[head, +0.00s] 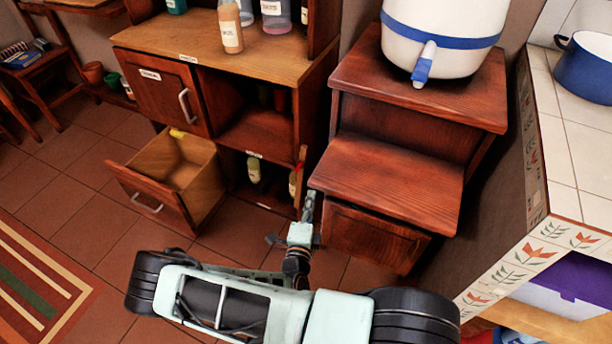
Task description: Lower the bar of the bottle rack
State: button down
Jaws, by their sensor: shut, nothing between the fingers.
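The bottle rack (233,189) is the low open compartment at the right of the wooden cabinet. A green bottle (254,171) with a pale label stands inside, and another bottle (293,183) partly shows at its right end. A narrow wooden piece (301,168) stands nearly upright at the rack's right front edge; it looks like the bar, raised, but I cannot be sure. My gripper (309,197) is shut and empty, just right of and below this piece, close to the stepped wooden stand. I cannot tell whether it touches the piece. My arm hides the floor in front.
An open drawer (150,203) juts out left of the rack. The stepped wooden stand (390,180), with a white and blue dispenser (440,35) on it, crowds the right side. A tiled counter (570,150) is farther right. Open floor lies between drawer and stand.

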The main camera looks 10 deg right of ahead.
jog(key=w+b, duration=0.4)
jog(key=w, duration=0.7)
jog(key=shift+w+d+f, duration=0.25)
jog(key=shift+w, duration=0.05)
jog(key=shift+a, duration=0.1)
